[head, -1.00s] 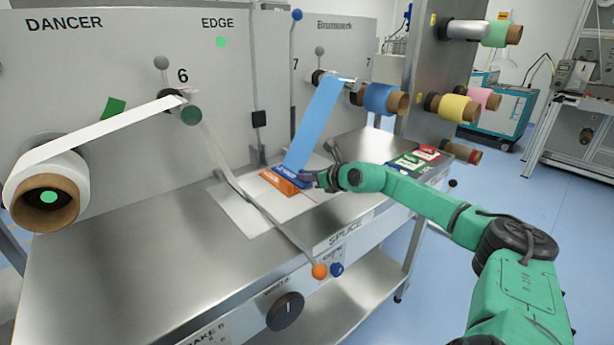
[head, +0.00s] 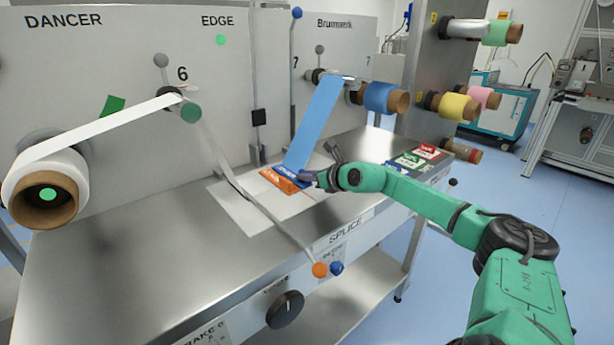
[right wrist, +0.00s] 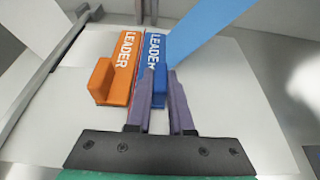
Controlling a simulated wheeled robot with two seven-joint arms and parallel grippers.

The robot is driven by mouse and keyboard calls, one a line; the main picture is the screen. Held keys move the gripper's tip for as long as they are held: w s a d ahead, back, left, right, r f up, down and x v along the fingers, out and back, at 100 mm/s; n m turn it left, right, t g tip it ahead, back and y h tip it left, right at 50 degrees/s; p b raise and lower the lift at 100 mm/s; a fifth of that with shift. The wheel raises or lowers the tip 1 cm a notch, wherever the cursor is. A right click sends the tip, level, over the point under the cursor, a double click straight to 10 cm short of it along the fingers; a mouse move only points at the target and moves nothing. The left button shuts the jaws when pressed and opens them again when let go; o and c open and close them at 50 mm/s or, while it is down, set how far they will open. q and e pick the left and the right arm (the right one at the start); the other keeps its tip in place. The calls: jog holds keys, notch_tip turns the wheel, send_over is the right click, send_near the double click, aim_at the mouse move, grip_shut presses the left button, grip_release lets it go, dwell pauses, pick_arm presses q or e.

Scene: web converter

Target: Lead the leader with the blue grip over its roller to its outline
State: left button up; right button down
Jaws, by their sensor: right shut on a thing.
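The leader with the blue grip (head: 293,175) lies on the pale splice plate, its blue web (head: 318,125) running up to the roller marked 7 (head: 318,77). In the right wrist view the blue grip (right wrist: 154,58) shows the word LEADER, and the blue web (right wrist: 205,30) slants up to the right. My right gripper (head: 312,178) is shut on the blue grip; its fingers (right wrist: 164,100) are at the grip's near end. An orange leader grip (head: 284,183) lies right beside the blue one, also seen in the right wrist view (right wrist: 120,65). An outline cannot be made out. My left gripper is not in view.
A white web (head: 100,125) runs from a large roll at left to roller 6. Red and green pieces (head: 415,158) lie at the table's right. The left tabletop is clear.

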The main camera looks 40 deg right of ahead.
jog(key=shift+f, duration=0.1)
jog(key=c, duration=0.7)
grip_release()
